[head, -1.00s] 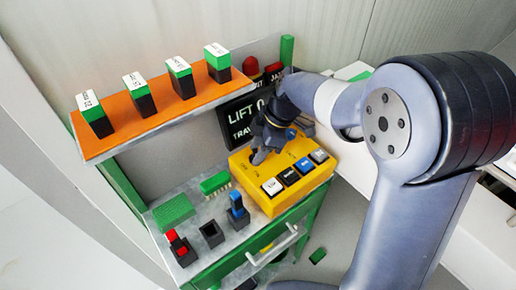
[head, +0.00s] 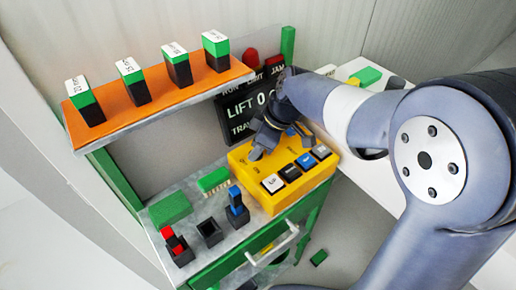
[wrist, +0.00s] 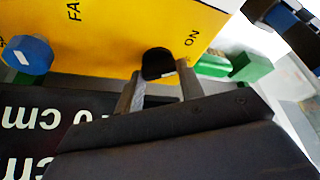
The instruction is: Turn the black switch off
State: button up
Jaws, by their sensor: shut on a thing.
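The black switch (wrist: 158,63) is a round knob on the yellow control box (head: 246,170), close to the printed word ON in the wrist view. A small pale mark shows on its lower edge. My gripper (wrist: 160,82) has one finger on each side of it and is shut on it. In the head view my gripper (head: 258,150) is over the back left part of the box and hides the switch. A blue knob (wrist: 28,55) sits apart on the same box in the wrist view.
Several push keys (head: 290,172) line the box's front. A black LIFT display (head: 243,108) stands behind. An orange shelf (head: 150,108) with labelled blocks is at left. A blue-topped part (head: 236,205), an empty black socket (head: 209,232) and green pieces (head: 170,208) are on the bench.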

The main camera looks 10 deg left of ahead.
jog(key=m+t, duration=0.1)
jog(key=m, duration=0.2)
jog(key=shift+s+m, duration=0.1)
jog(key=shift+m, duration=0.2)
jog(key=shift+a+m+t+h, duration=0.1)
jog(key=shift+m+t+h, duration=0.55)
jog(key=shift+m, duration=1.15)
jog(key=o, duration=0.7)
jog(key=shift+r, duration=0.1)
jog(key=v, duration=1)
jog(key=shift+s+r, duration=0.25)
jog(key=shift+s, duration=0.05)
